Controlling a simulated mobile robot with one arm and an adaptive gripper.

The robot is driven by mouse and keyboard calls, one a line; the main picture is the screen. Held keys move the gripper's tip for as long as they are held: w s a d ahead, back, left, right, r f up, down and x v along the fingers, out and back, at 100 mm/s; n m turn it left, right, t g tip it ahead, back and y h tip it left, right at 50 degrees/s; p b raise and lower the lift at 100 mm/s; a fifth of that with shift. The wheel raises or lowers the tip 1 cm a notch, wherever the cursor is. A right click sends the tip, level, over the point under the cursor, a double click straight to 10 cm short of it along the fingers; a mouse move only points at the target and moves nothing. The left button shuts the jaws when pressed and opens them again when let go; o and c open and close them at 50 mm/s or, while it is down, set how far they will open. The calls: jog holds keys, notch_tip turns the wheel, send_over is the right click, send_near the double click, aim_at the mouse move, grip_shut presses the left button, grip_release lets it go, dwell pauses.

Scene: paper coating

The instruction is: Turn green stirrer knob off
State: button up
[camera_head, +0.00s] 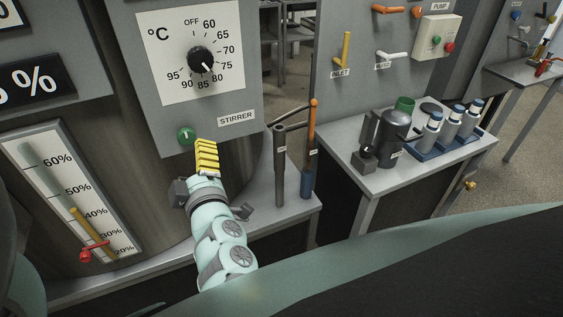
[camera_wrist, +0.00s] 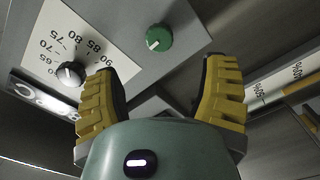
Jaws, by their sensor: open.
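I see no contact with the knob.
A black temperature knob (camera_head: 201,60) on a white dial sits above. A level gauge (camera_head: 75,190) with a red-handled valve (camera_head: 86,255) is at left. Tall tools (camera_head: 308,150) stand to the right, near a side table (camera_head: 440,165) with a dark jug (camera_head: 385,135) and bottles.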

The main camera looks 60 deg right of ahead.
jog(key=shift+v, duration=0.9)
